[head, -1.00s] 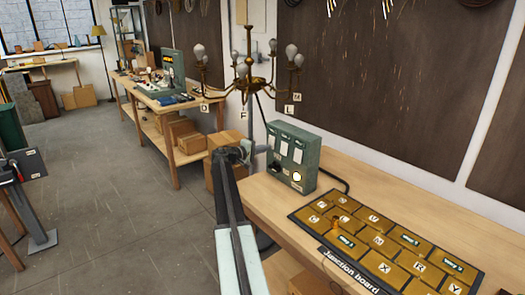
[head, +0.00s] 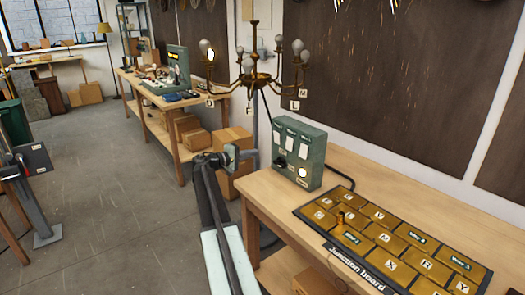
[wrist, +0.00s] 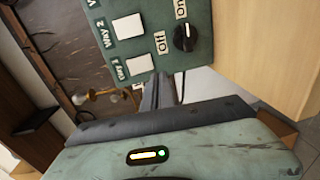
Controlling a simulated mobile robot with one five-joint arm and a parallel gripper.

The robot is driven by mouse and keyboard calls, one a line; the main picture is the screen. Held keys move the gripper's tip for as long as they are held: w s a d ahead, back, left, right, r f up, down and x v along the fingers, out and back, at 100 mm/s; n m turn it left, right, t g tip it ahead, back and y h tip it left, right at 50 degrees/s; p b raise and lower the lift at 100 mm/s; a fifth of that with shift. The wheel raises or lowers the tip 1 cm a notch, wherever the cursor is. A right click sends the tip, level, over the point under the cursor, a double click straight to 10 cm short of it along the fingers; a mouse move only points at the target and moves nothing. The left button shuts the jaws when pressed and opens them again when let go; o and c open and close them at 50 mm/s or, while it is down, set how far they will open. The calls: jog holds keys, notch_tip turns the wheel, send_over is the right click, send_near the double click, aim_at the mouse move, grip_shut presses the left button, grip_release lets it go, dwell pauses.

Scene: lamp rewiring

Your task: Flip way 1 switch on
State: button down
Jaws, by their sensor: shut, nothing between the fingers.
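The green switch box (head: 309,157) stands at the back left end of the bench, with white switches on its face. In the wrist view, the Way 1 switch (wrist: 139,65) is the white rocker nearest my fingers, with the Way 2 switch (wrist: 127,27) above it. I cannot tell which way either rocker is tipped. My gripper (head: 250,155) is shut and empty just left of the box; in the wrist view its fingers (wrist: 160,88) point up close below the Way 1 switch. Contact cannot be told.
A black ON/OFF knob (wrist: 185,37) sits beside the switches. A pale round indicator (head: 302,171) glows on the box. The brass chandelier (head: 254,80) hangs behind the box. The junction board (head: 335,246) lies on the bench (head: 262,190).

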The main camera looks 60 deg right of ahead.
jog(key=v, duration=0.3)
jog(key=shift+f, duration=0.3)
jog(key=w+a+n+t+p, duration=0.2)
jog(key=w+a+t, duration=0.1)
jog(key=w+a, duration=0.9)
jog(key=a+f+n+t+y, duration=0.1)
jog(key=a+f+t+y, duration=0.2)
jog(key=a, duration=1.3)
jog(key=s+a+f+y, duration=0.4)
jog(key=s+a, duration=0.1)
jog(key=a, duration=0.8)
jog(key=s+a+f+y+p, duration=0.1)
jog(key=s+a+f+y, duration=0.3)
jog(key=a, duration=0.9)
jog(key=s+a+f+y+p, duration=0.1)
jog(key=s+a+f+y, duration=0.3)
jog(key=a, duration=0.9)
notch_tip(320, 180, down, 2)
jog(key=s, duration=0.3)
jog(key=shift+a+n+g+y, duration=0.25)
jog(key=shift+n+g+y, duration=0.05)
jog(key=shift+n+y, duration=0.1)
